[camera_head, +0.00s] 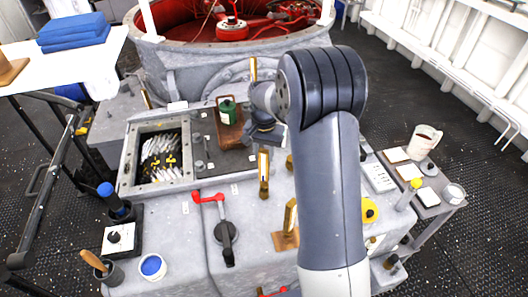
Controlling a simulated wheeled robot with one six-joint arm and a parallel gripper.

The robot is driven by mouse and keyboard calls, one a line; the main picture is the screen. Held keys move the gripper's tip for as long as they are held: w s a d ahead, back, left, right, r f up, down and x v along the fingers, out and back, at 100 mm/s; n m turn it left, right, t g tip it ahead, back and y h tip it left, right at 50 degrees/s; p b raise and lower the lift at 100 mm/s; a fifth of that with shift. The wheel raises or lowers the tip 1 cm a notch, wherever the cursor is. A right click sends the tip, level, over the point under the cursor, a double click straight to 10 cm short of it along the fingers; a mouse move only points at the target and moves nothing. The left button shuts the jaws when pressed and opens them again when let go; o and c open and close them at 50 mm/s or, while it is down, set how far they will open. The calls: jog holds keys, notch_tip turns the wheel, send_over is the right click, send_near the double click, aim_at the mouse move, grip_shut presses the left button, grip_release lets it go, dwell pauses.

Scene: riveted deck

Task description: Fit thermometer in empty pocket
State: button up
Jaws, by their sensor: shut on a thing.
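My gripper (262,135) is over the middle of the grey machine top and looks shut. A brass thermometer with a pale face (263,165) stands upright in the picture just below the fingers. The grip itself is too small and dark to see clearly. Another brass-framed thermometer (290,216) stands, slightly tilted, at a wooden block (285,241) nearer the front. A further narrow brass piece (253,70) shows behind my wrist. A short brass fitting (289,163), partly hidden by my arm, is right of the gripper. I cannot tell whether it is an empty pocket.
A green can (228,112) is on a brown tray (231,136) left of the gripper. An open hatch (187,178), a red-handled lever (222,214) and a blue-topped cup (152,266) occupy the left. A side table (434,195) with a mug (425,141) is at right.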

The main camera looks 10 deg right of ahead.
jog(key=shift+f+b, duration=0.75)
jog(key=shift+f, duration=0.3)
jog(key=o, duration=1.1)
jog(key=shift+r, duration=0.1)
notch_tip(320, 180, up, 11)
jog(key=shift+f+b, duration=0.15)
jog(key=shift+b, duration=0.2)
notch_tip(320, 180, down, 11)
jog(key=shift+r+p, duration=0.1)
jog(key=shift+p, duration=0.3)
jog(key=shift+r+p, duration=0.3)
jog(key=shift+r, duration=0.15)
